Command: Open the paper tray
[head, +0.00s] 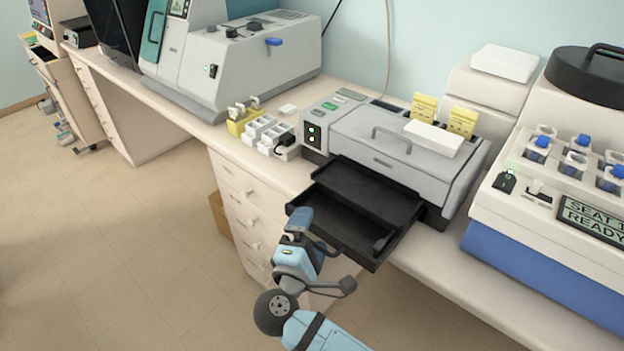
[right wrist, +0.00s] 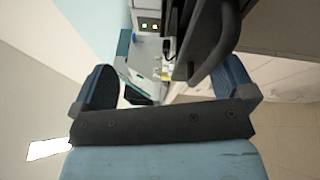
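The paper tray (head: 345,235) is a black drawer at the front of the grey printer-like machine (head: 400,150). It is slid out and sticks out past the bench's front edge. My right gripper (head: 318,246) is just in front of the tray's front left part. In the right wrist view its two fingers stand wide apart (right wrist: 168,75). The dark tray (right wrist: 205,45) shows between and beyond them, nearer the right finger. I see nothing clamped, and cannot tell whether a finger touches the tray. My left gripper is not in view.
A blue-and-white stainer (head: 545,225) with several blue-capped jars stands at right. Small white and yellow racks (head: 265,130) sit left of the machine. A larger grey instrument (head: 240,65) is at the back left. Bench drawers (head: 245,215) lie below; the floor at left is free.

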